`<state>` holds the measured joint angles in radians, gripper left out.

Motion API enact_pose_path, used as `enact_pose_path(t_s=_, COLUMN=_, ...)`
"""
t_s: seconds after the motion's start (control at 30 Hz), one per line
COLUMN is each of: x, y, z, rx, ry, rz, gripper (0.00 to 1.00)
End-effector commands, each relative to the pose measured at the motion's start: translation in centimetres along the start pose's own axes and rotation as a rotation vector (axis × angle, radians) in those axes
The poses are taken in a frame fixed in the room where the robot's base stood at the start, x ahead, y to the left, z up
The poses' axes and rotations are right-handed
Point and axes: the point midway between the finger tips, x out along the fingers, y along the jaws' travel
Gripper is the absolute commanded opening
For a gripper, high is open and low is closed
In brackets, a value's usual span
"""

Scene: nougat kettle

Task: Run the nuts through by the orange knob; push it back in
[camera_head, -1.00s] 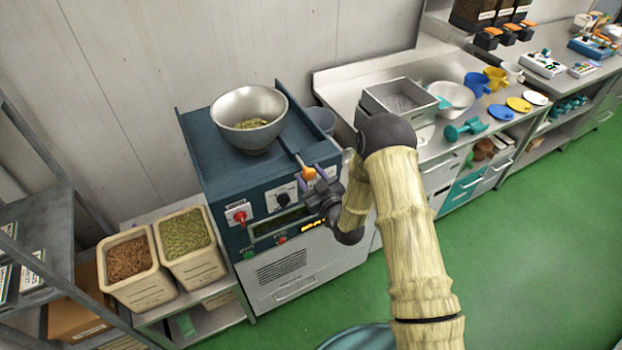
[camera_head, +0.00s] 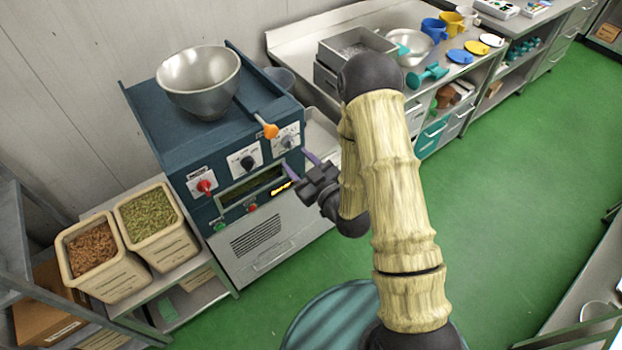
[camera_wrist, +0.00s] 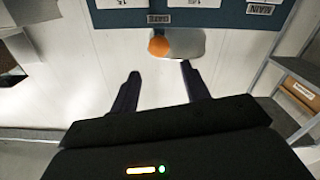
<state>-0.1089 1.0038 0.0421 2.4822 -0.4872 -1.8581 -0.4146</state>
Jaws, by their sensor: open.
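The orange knob (camera_head: 270,131) is at the front top edge of the dark blue machine (camera_head: 150,125). It also shows in the wrist view (camera_wrist: 158,46), beyond the fingertips and roughly in line with the gap between them. How far its slide stands out is hard to tell. The steel bowl (camera_head: 200,85) on top of the machine looks empty inside; it seems to show behind the knob in the wrist view (camera_wrist: 188,44). My gripper (camera_head: 299,163) is open and empty, in front of the panel, to the right of and below the knob, apart from it.
Bins of brown pieces (camera_head: 92,250) and green nuts (camera_head: 150,215) stand at the left. A steel counter (camera_head: 300,45) with trays and scoops lies at the right. Green floor is open.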

Motion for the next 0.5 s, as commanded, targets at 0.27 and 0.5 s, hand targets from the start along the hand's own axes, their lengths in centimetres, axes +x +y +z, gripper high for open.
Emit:
enact_pose_path(t_s=0.27, x=-2.7, y=0.2, z=-0.2, rx=0.001, ry=-0.004, rz=0.002, gripper=0.46)
enact_pose_path(t_s=0.5, x=-4.2, y=0.2, z=-0.2, rx=0.001, ry=-0.006, rz=0.001, gripper=0.46)
